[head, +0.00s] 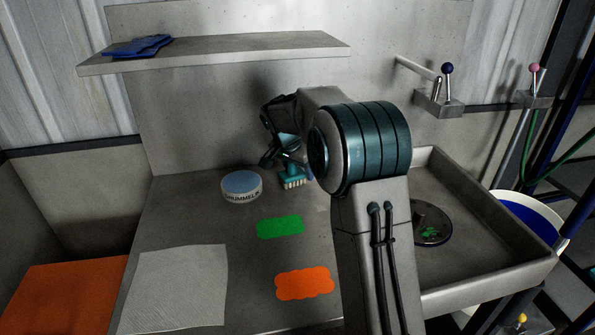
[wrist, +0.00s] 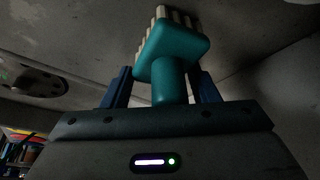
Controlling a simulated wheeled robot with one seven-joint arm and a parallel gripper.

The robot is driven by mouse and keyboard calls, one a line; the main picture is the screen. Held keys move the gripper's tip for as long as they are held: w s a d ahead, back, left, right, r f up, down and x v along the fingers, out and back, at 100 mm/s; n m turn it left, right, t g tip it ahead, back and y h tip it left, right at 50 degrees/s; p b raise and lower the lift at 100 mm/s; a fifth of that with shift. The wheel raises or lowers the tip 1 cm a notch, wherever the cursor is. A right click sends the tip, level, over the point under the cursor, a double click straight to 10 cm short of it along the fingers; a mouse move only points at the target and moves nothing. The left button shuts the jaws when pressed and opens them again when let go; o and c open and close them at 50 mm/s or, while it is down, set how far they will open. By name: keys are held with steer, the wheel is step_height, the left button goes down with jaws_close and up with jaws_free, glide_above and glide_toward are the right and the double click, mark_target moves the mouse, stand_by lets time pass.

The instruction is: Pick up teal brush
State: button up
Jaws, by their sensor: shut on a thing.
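The teal brush (head: 291,173) has a teal block head with pale bristles. In the head view it is behind my arm's elbow, near the back wall, with its bristles pointing down toward the worktop. My gripper (head: 281,157) is around its upper part, and the arm hides some of it. In the wrist view the brush (wrist: 172,52) stands between the two blue fingers of my gripper (wrist: 160,88), which are shut on its handle. I cannot tell for sure whether the bristles touch the worktop.
A round tin (head: 241,188) with a blue top stands left of the brush. A green sponge (head: 280,227), an orange sponge (head: 304,283) and a grey cloth (head: 178,287) lie in front. A shelf (head: 215,55) juts out above. A sink basin (head: 480,235) is at right.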

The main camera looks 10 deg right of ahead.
mark_target(298, 171)
steer(key=shift+s+r, duration=0.15)
steer(key=shift+r, duration=0.25)
step_height(298, 171, up, 6)
steer(key=shift+p, duration=0.5)
steer(key=s+b, duration=0.2)
steer(key=s, duration=1.7)
steer(key=shift+s, duration=0.3)
steer(key=o, duration=0.6)
steer(key=shift+c, duration=0.2)
steer(key=c, duration=0.3)
